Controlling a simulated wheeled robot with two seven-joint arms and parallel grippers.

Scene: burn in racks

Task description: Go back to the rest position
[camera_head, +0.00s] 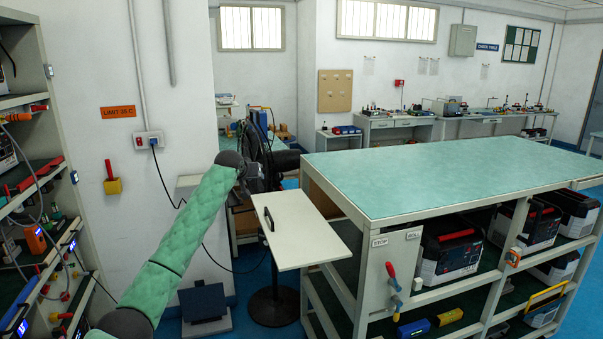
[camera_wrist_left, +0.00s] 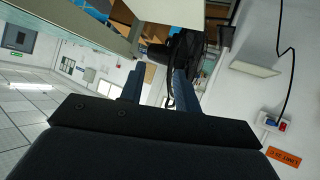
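My left arm (camera_head: 183,236), in a green padded sleeve, reaches up from the bottom left of the head view. Its dark wrist end is in front of a dark, cluttered area, where the fingers are hard to make out. In the left wrist view, my left gripper (camera_wrist_left: 158,90) shows two bluish fingers apart with nothing held between them. Dark equipment and cables show beyond the fingers. My right arm and right gripper are in neither view.
A green-topped bench (camera_head: 450,180) with shelves of black-and-red units stands at right. A loaded rack (camera_head: 62,160) stands at far left. A wall socket (camera_head: 148,140) has a hanging cable.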

